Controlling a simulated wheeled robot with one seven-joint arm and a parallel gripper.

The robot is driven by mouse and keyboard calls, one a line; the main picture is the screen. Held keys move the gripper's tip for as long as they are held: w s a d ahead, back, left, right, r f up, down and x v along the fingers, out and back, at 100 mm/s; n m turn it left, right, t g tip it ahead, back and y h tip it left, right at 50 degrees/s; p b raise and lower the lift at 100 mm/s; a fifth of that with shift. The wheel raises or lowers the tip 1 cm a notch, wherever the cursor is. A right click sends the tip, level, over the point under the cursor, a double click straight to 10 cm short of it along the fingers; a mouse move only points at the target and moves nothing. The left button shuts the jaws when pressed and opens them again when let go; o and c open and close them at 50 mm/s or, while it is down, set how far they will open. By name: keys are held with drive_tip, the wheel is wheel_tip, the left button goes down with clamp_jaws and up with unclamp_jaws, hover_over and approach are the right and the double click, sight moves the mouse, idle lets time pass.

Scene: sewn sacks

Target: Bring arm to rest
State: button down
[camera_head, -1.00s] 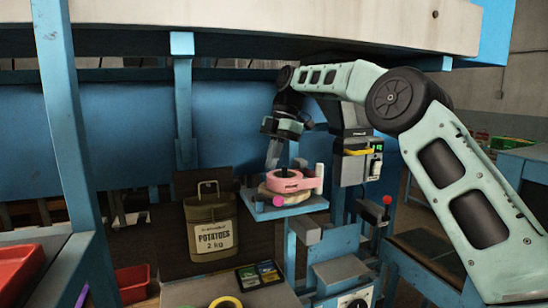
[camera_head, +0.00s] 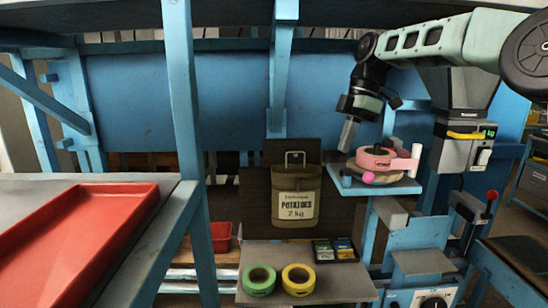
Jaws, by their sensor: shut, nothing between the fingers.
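My arm reaches in from the upper right. My gripper (camera_head: 346,146) hangs pointing down in the head view, its fingers shut and empty. It appears at the left end of a small blue shelf (camera_head: 408,188), a little above and left of a pink tape roll (camera_head: 374,159). I cannot tell its exact depth over the shelf. The pink roll lies on a tan roll or disc, with a small magenta knob-like thing (camera_head: 368,177) in front.
A sack marked POTATOES 2 kg (camera_head: 297,204) stands left of the shelf. Green (camera_head: 245,279) and yellow (camera_head: 286,276) tape rolls lie on a grey table below. A red tray (camera_head: 70,245) is at left. A blue post (camera_head: 183,110) and the sewing-machine-like unit (camera_head: 455,145) flank the space.

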drive_tip(key=s+a+f+m+h+b, duration=0.1)
drive_tip(key=s+a+f+m, duration=0.1)
drive_tip(key=s+a+f, duration=0.3)
drive_tip(key=s+a+f+m+b, duration=0.1)
drive_tip(key=s+a+f+m, duration=0.1)
drive_tip(key=s, duration=0.6)
drive_tip(key=s+a+f+m+h+b, duration=0.1)
drive_tip(key=s+a+f+b, duration=0.1)
drive_tip(key=s+a+f, duration=0.3)
drive_tip(key=s+d+f+m+b, duration=0.1)
drive_tip(key=s+d+f+m, duration=0.1)
drive_tip(key=s+f, duration=0.2)
drive_tip(key=s+d+f+m+t+b, duration=0.1)
drive_tip(key=s+f, duration=0.3)
drive_tip(key=s, duration=0.6)
drive_tip(key=s+d+f+m+b, duration=0.1)
drive_tip(key=s+d+f+m, duration=0.2)
drive_tip(key=s, duration=0.4)
drive_tip(key=shift+s+d+f+m+h, duration=0.4)
drive_tip(key=shift+d+m, duration=0.2)
